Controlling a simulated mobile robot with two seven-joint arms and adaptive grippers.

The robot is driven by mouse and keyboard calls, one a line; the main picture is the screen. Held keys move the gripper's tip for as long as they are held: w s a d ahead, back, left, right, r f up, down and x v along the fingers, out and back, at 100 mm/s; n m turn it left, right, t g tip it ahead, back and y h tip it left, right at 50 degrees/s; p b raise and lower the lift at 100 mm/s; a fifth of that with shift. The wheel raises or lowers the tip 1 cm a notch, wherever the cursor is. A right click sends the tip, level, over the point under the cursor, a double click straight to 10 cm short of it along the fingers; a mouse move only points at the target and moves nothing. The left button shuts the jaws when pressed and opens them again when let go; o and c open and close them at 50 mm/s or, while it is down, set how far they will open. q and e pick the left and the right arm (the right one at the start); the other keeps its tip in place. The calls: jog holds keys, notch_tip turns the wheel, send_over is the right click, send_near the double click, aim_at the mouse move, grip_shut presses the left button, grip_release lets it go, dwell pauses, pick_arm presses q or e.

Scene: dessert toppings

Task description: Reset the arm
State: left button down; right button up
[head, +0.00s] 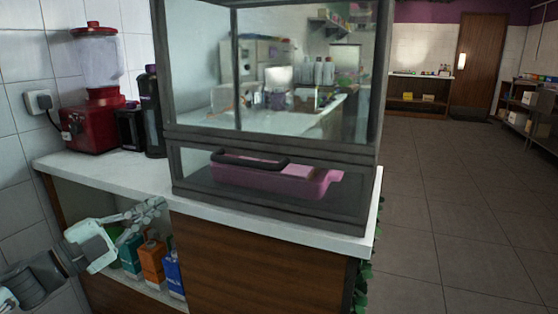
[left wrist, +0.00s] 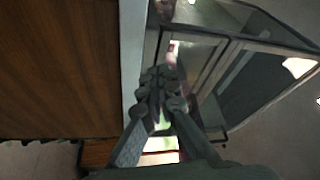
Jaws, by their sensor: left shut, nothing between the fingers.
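My left gripper (head: 152,208) is in the lower left of the head view, in front of the counter's open shelf and below the white countertop (head: 105,175). It is shut and empty. In the left wrist view its fingers (left wrist: 162,85) meet at the middle, with the glass case's frame beyond them. My left arm comes in from the lower left. My right gripper is not in view.
A glass display case (head: 272,142) with a pink tray (head: 262,177) stands on the counter. A red blender (head: 93,120) and dark containers (head: 153,120) stand to its left. Several cartons (head: 151,262) sit on the shelf near my gripper. The tiled floor (head: 450,200) at right is clear.

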pick_arm(q)
jog(key=s+a+f+n+g+y, duration=0.1)
jog(key=s+a+f+n+y, duration=0.15)
jog(key=f+n+y, duration=0.75)
jog(key=s+a+f+n+g+y, duration=0.1)
jog(key=s+a+f+n+y, duration=0.3)
jog(key=f, duration=1.1)
jog(key=s+d+f+n+g, duration=0.3)
jog(key=s+f+g, duration=0.2)
jog(key=s+f, duration=0.4)
jog(key=s+d+f+n+g, duration=0.3)
jog(key=s+f+g, duration=0.2)
jog(key=s, duration=0.8)
notch_tip(320, 180, down, 4)
jog(key=shift+d+r+g+p, duration=0.15)
jog(key=shift+g+p, duration=0.15)
jog(key=shift+p, duration=0.15)
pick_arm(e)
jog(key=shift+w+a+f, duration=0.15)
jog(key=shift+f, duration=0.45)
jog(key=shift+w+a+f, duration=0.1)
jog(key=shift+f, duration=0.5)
